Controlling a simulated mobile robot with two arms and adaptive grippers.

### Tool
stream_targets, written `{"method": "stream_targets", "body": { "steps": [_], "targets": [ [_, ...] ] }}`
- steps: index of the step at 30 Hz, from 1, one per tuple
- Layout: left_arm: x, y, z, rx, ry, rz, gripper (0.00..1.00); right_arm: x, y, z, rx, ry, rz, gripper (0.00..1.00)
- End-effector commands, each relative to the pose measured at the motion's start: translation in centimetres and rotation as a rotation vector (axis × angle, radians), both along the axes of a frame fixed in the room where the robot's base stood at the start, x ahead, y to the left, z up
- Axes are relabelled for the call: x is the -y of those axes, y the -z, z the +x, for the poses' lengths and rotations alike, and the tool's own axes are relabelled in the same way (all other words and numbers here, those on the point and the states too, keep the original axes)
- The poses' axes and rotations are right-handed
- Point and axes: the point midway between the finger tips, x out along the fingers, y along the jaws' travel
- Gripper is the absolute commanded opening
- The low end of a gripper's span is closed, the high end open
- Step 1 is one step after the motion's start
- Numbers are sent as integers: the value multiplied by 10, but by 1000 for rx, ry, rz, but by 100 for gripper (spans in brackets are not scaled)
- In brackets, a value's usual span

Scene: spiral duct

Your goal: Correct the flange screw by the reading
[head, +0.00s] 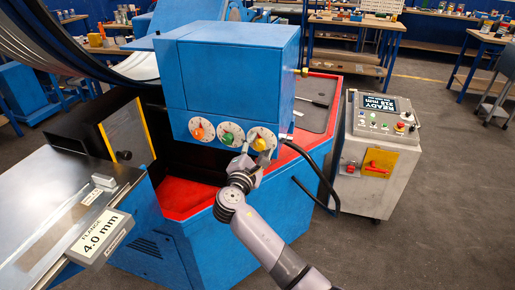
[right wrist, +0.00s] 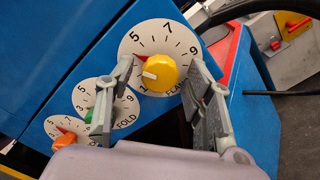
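A blue machine head (head: 235,70) carries three round dials with orange, green and yellow knobs. That dial's label begins "FLA" and is partly hidden. My right gripper (head: 262,157) is at this knob; its fingers (right wrist: 165,90) stand apart on either side of it, open. A readout plate (head: 99,240) says "FLANGE 4.0 mm". My left gripper is out of view.
The green knob (head: 227,138) and orange knob (head: 197,133) are close to the left of the gripper. A grey control console (head: 378,150) with a lit "READY" display stands to the right. A black cable (head: 318,172) hangs between. Open floor lies front right.

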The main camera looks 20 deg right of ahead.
Motion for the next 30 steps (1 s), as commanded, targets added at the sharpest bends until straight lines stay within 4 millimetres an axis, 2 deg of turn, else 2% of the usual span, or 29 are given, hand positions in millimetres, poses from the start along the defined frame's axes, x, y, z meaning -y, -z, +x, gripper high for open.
{"method": "stream_targets", "body": {
  "steps": [11, 14, 24, 30],
  "targets": [
    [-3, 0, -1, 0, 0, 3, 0, -4, 0, -6, 1, -1, 0, 49],
    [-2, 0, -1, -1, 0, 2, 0, -12, 1, -18, -1, -2, 1, 49],
    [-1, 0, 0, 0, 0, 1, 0, -52, 1, -76, -1, -2, 2, 49],
    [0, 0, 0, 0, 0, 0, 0, -65, 0, -96, 0, -1, 0, 49]
  ]
}}
